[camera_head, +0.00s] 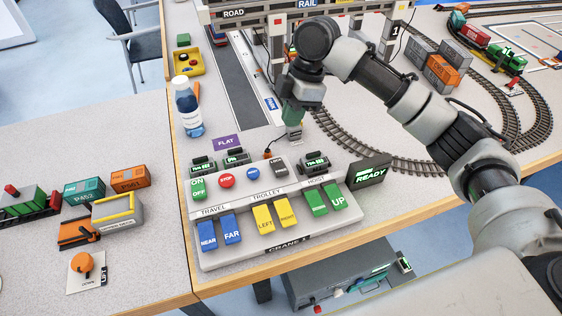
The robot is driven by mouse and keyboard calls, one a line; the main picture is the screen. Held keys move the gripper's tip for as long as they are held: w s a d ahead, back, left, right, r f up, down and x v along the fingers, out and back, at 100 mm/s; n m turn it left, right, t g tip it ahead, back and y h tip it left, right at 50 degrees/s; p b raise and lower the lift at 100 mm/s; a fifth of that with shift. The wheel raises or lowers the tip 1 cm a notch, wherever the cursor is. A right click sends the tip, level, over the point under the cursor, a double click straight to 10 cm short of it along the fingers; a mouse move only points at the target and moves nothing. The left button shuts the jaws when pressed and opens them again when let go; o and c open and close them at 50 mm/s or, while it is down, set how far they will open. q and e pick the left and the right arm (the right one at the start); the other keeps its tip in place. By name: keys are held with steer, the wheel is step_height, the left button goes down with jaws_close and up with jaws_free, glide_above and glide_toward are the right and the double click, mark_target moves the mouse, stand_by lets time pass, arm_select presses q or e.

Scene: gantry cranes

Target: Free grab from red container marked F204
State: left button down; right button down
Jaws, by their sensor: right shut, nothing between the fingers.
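A red container (474,35) stands on the track at the far right; its marking is too small to read. The gantry crane (277,19) with ROAD and RAIL signs spans the top middle; I cannot make out its grab. The crane control panel (330,232) has blue NEAR and FAR, yellow LEFT and RIGHT, and green hoist keys, one marked UP. A display (369,171) beside it reads READY. My right gripper (294,131) is shut and empty, pointing down just beyond the panel's back edge. My left gripper is out of view.
Grey and orange containers (441,70) are stacked inside the track loop. A bottle (187,106) stands left of the road strip. The left table holds containers (130,179), a wagon (30,203) and a LIFT lever (83,263). A grey box (345,275) sits below the table edge.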

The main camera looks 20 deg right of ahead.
glide_above(279, 177)
steer(key=f, duration=1.2)
steer(key=shift+w+d+p, duration=0.35)
steer(key=shift+w+p, duration=0.05)
steer(key=shift+s+f, duration=0.15)
steer(key=shift+f, duration=0.6)
steer(key=shift+s+t+p, duration=0.3)
steer(key=shift+t+p, duration=0.3)
steer(key=shift+p, duration=0.25)
steer(key=shift+s+f+n+t+p, duration=0.35)
steer(key=shift+t+p, duration=0.3)
steer(key=shift+t, duration=0.25)
steer(key=shift+w+f, duration=0.1)
steer(key=shift+f, duration=0.05)
steer(key=shift+r+p, duration=0.8)
steer(key=shift+p, duration=0.1)
steer(key=shift+r, duration=0.1)
